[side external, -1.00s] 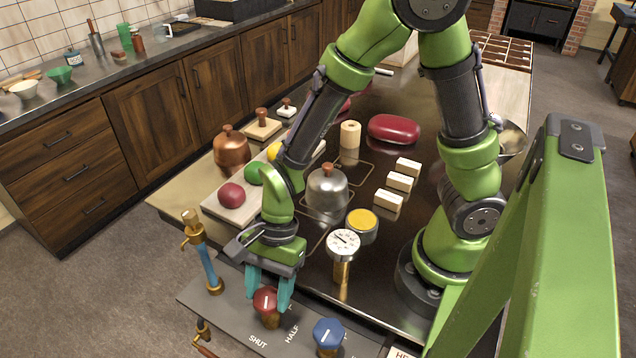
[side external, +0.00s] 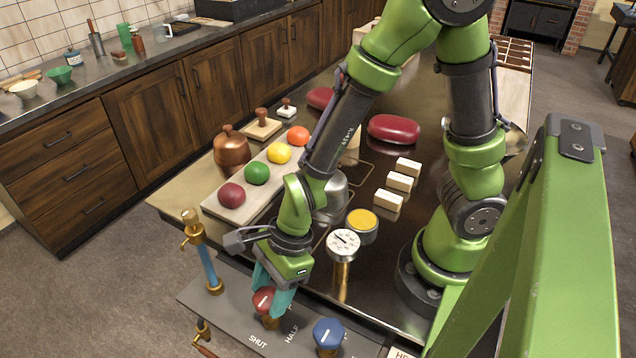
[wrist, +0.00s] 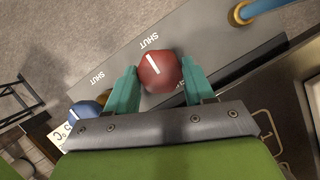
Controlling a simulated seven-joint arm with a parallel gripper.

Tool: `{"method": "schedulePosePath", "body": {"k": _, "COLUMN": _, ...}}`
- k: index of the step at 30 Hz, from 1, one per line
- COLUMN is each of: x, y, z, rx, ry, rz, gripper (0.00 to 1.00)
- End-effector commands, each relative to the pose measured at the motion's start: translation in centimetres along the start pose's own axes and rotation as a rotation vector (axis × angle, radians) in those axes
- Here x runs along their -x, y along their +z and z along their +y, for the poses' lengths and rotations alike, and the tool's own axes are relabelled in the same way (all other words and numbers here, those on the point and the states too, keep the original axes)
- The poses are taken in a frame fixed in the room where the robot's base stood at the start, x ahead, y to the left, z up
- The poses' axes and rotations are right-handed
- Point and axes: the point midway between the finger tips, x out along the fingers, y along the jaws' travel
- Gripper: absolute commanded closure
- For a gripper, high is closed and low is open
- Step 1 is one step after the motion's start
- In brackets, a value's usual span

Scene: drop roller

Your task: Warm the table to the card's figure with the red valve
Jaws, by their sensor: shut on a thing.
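The red valve (side external: 264,302) is a round knob with a white pointer line on the dark front panel, beside the words SHUT and HALF. My gripper (side external: 274,294) is shut on it from above, its teal fingers on opposite sides. In the wrist view the red valve (wrist: 158,73) sits between my fingertips (wrist: 160,84), with its white line slanting. A round white dial gauge (side external: 343,244) stands on a brass post behind the panel; its reading is too small to tell. A white card (wrist: 63,133) shows partly in the wrist view; its figure is not readable. The table (side external: 375,262) is dark and shiny.
A blue valve (side external: 328,334) stands right of the red one. A brass tap with a blue pipe (side external: 207,262) rises at the left. A metal dome (side external: 330,200) is partly hidden behind my arm. A yellow-topped tin (side external: 362,224), pale blocks and a tray of coloured balls (side external: 257,173) lie beyond.

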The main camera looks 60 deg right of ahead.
Motion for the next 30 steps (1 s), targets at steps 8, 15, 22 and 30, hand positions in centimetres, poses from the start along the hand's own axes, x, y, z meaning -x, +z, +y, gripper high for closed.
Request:
{"method": "schedulePosePath", "body": {"k": 8, "x": 0.0, "y": 0.1, "z": -0.1, "rx": -0.005, "ry": -0.002, "rz": -0.002, "gripper": 0.78}}
{"method": "schedulePosePath", "body": {"k": 15, "x": 0.0, "y": 0.1, "z": -0.1, "rx": -0.004, "ry": -0.001, "rz": -0.001, "gripper": 0.22}}
{"method": "schedulePosePath", "body": {"k": 22, "x": 0.0, "y": 0.0, "z": 0.0, "rx": -0.003, "ry": 0.0, "rz": -0.001, "gripper": 0.22}}
{"method": "schedulePosePath", "body": {"k": 30, "x": 1.0, "y": 0.2, "z": 0.0, "rx": 0.002, "ry": -0.002, "rz": -0.006, "gripper": 0.22}}
